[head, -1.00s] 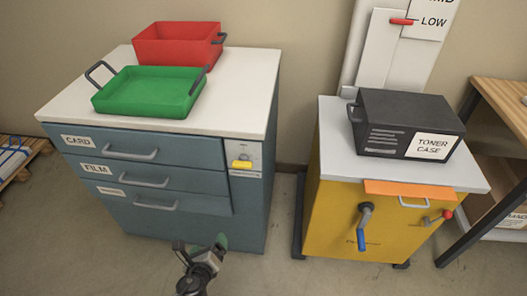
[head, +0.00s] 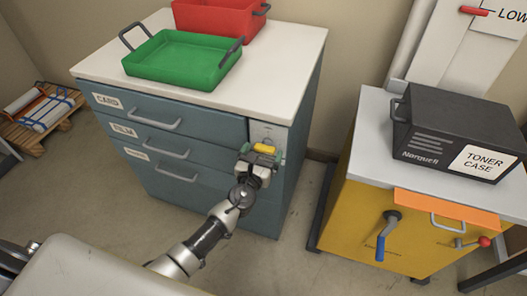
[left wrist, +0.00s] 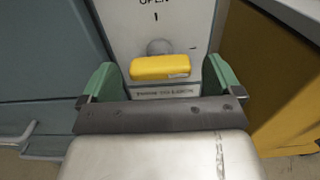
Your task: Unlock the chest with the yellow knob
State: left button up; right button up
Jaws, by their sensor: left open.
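The blue-grey chest (head: 205,165) has several drawers with labels such as CARD and FILM. The yellow knob (head: 265,148) sits on a pale lock plate at the chest's right front edge, and it lies horizontal. In the left wrist view the knob (left wrist: 160,67) is straight ahead, under the word OPEN on the plate (left wrist: 120,20). My left gripper (head: 262,158) is open in front of the knob. Its green fingers (left wrist: 160,80) stand on either side of the knob, with visible gaps. My right gripper is not seen.
A green tray (head: 150,65) and a red tray (head: 215,25) stand on the chest's white top. To the right is a yellow cabinet (head: 350,220) with a blue-handled crank (head: 383,240) and a black toner case (head: 440,115) on top. Floor shows between the two.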

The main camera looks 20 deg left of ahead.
pick_arm(q)
jog(key=shift+w, duration=0.55)
jog(key=c, duration=0.9)
jog(key=shift+c, duration=0.2)
